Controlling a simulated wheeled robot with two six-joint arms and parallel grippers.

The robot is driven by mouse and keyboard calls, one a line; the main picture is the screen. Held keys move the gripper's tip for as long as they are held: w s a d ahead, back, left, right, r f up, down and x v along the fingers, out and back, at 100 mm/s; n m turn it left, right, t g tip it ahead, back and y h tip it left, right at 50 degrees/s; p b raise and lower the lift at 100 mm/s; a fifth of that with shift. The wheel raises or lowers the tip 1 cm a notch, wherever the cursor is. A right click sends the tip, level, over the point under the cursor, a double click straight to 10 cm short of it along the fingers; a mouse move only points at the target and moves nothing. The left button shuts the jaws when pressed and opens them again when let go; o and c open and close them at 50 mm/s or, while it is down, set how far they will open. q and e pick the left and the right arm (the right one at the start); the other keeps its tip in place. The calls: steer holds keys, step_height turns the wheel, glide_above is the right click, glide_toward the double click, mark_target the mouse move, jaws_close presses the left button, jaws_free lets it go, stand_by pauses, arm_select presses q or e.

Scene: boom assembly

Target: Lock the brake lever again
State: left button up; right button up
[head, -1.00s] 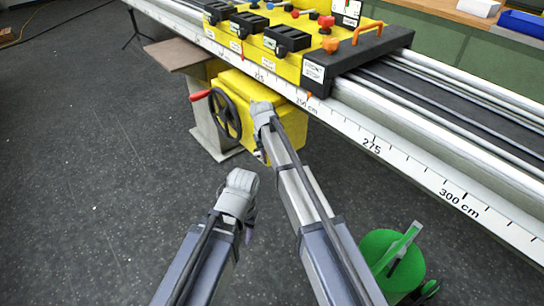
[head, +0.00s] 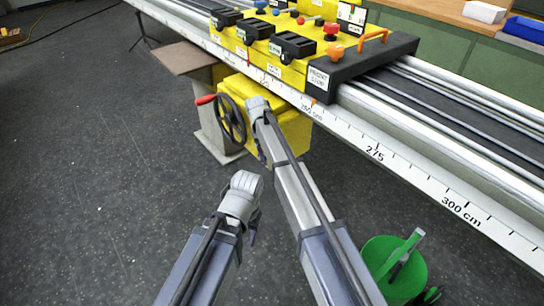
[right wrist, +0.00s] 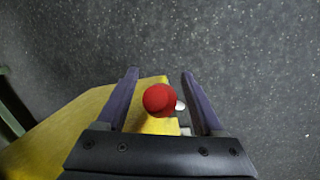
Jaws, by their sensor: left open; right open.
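The brake lever appears in the right wrist view as a round red knob (right wrist: 159,99), with a short pale piece beside it, against the yellow box. In the head view I cannot make it out; my right arm covers part of the yellow box (head: 292,130). My right gripper (right wrist: 161,84) is open, with one dark finger on each side of the red knob. Whether a finger touches it I cannot tell. In the head view my right wrist is in front of the yellow box. My left gripper (head: 253,236) is open in the lower middle, over the floor, away from the box.
A black handwheel (head: 231,119) with a red handle (head: 206,99) sits on the box's left side, close to my right wrist. The long scaled rail (head: 400,165) runs above and right. A green round object (head: 388,262) stands at lower right.

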steer(key=p+v, duration=0.7)
steer(key=v, duration=0.1)
steer(key=shift+p, duration=0.35)
steer(key=shift+f, duration=0.1)
